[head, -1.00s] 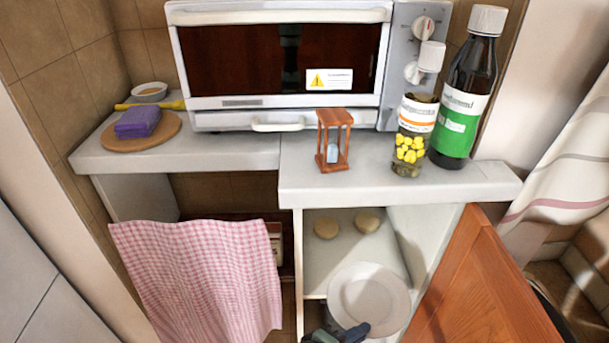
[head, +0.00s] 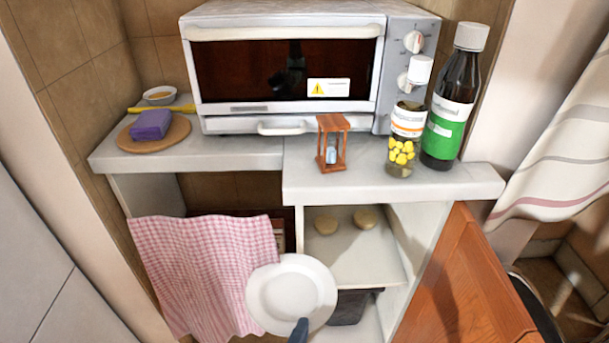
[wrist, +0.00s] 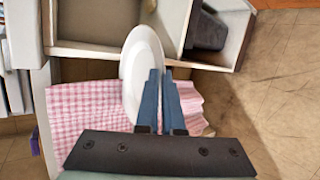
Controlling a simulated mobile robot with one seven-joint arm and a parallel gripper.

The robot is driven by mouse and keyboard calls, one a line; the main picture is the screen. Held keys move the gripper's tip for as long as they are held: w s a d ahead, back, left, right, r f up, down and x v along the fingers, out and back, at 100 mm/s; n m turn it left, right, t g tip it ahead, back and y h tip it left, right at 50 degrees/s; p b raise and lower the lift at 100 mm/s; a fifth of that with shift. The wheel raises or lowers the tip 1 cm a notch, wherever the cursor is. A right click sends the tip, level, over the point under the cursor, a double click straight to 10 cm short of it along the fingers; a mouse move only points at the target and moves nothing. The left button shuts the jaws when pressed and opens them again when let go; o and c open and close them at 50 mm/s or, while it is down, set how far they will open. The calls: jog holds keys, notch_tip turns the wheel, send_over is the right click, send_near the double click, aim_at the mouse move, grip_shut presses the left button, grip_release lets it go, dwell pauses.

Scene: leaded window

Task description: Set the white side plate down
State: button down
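The white side plate (head: 291,292) is in the air in front of the open cupboard, tilted with its face toward the head camera. My gripper (head: 302,326) is at the plate's lower rim, with only a blue finger showing at the bottom of the head view. In the wrist view, my gripper's blue fingers (wrist: 162,75) are close together on the rim of the plate (wrist: 143,50), which appears nearly edge-on. The exact contact is partly hidden by the fingers.
A pink checked cloth (head: 190,265) hangs left of the plate. The cupboard shelf (head: 350,262) holds two round buns (head: 365,217), with a dark bin (head: 350,307) below. An open wooden door (head: 465,290) stands right. The counter holds an oven (head: 285,70), an hourglass (head: 332,143) and bottles (head: 455,100).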

jog(key=s+r+n+y+p, duration=0.1)
jog(key=s+r+p, duration=0.1)
jog(key=r+p, duration=0.5)
jog(key=s+r+n+y+p, duration=0.2)
jog(key=r+p, duration=0.4)
jog(key=p, duration=0.9)
jog(key=shift+s+d+r+t+p, duration=0.3)
jog(key=shift+s+r, duration=0.1)
jog(key=shift+s, duration=0.15)
